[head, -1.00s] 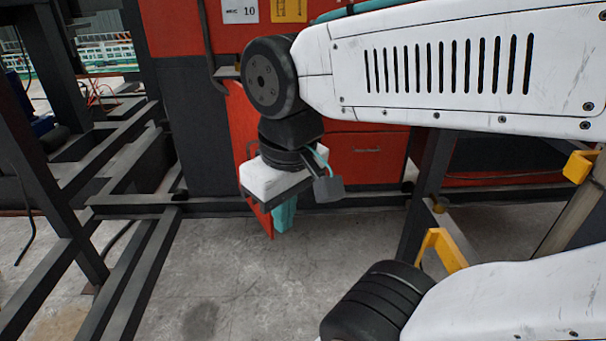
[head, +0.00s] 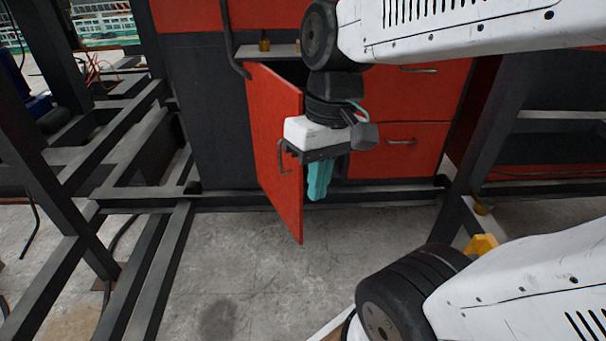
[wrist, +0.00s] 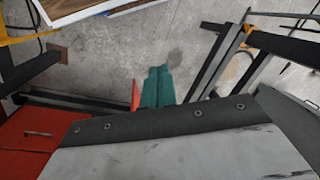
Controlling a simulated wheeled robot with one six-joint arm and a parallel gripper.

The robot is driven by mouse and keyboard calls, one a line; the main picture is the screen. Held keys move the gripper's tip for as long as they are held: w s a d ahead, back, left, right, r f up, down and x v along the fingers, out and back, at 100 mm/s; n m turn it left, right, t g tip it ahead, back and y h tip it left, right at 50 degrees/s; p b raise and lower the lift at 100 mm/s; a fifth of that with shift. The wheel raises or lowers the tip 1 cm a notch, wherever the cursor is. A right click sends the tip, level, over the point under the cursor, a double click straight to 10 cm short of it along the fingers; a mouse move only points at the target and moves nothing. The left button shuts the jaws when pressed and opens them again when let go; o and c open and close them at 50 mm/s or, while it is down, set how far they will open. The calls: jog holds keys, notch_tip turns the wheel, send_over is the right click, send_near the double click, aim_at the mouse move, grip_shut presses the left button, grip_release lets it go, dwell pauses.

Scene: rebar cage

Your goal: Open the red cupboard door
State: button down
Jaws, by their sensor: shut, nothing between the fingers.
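The red cupboard door (head: 275,145) stands swung out from the dark cabinet, hinged on its left side, with a dark gap behind its top edge. Its metal handle (head: 283,158) is on the door's outer face, near the free edge. My gripper (head: 318,183) has teal fingers that are shut and empty. It points down on the right, inner side of the door, close to the free edge. In the wrist view the teal fingers (wrist: 157,88) are together, beside the thin red edge of the door (wrist: 135,93). I cannot tell whether they touch it.
Red drawers (head: 402,135) with metal handles are right of the door opening. A dark steel frame (head: 150,215) runs along the left, and a dark post (head: 478,130) stands on the right. Clear concrete floor (head: 260,265) lies in front of the door.

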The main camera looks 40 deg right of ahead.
jog(key=w+d+f+m+t+y, duration=0.1)
jog(key=w+d+f+m+y, duration=0.1)
jog(key=w+d+f+y, duration=0.4)
jog(key=w+d+f+m+t+y, duration=0.1)
jog(key=w+d+f+y, duration=0.2)
jog(key=w, duration=0.6)
jog(key=w+d+f+m+t, duration=0.3)
jog(key=d+f+m+t, duration=0.4)
jog(key=d+f+t, duration=0.85)
jog(key=w+a+f+g, duration=0.1)
jog(key=w+a+g, duration=0.1)
jog(key=w+a, duration=0.4)
jog(key=shift+w+a, duration=0.25)
jog(key=shift+w, duration=0.7)
jog(key=shift+g, duration=0.25)
